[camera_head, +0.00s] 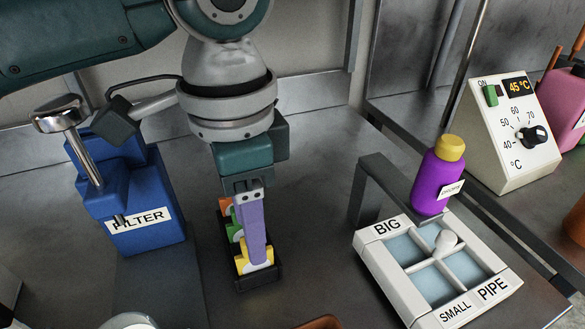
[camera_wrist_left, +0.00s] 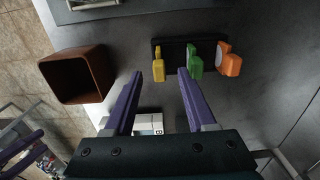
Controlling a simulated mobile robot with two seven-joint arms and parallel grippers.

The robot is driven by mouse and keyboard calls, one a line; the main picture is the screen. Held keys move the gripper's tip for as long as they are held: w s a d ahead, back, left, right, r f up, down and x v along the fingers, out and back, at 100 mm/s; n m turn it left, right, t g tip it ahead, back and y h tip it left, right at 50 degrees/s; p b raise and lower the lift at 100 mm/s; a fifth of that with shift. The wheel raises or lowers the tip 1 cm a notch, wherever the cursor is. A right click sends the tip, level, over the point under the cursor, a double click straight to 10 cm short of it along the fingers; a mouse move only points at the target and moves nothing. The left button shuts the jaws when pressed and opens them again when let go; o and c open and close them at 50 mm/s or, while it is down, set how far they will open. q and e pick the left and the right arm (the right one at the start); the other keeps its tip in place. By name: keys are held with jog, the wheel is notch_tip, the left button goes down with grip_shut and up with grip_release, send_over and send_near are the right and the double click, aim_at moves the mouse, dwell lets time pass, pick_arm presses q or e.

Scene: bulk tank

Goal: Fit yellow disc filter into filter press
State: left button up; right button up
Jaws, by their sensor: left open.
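The yellow disc filter (camera_head: 262,258) stands upright in a small black rack (camera_head: 262,281), at the end nearest me in the head view. My left gripper (camera_head: 256,245) points down over the rack. In the left wrist view its two purple fingers (camera_wrist_left: 160,74) are spread, one on each side of the yellow disc filter (camera_wrist_left: 158,68), with a gap to each side. The fingers partly hide the discs in the head view. The blue filter press (camera_head: 148,200), labelled FILTER and with a metal-knobbed lever, stands left of the rack.
Green (camera_wrist_left: 193,63) and orange (camera_wrist_left: 229,60) discs share the rack. A brown open box (camera_wrist_left: 75,75) lies left in the wrist view. Right of the rack stand a white sorting tray (camera_head: 390,275), a purple bottle (camera_head: 436,182) and a temperature box (camera_head: 505,140). Bare counter separates rack and tray.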

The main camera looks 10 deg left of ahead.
aim_at(244, 266)
pick_arm(q)
notch_tip(244, 266, down, 3)
jog(key=shift+f, duration=0.2)
jog(key=shift+c, duration=0.3)
grip_shut()
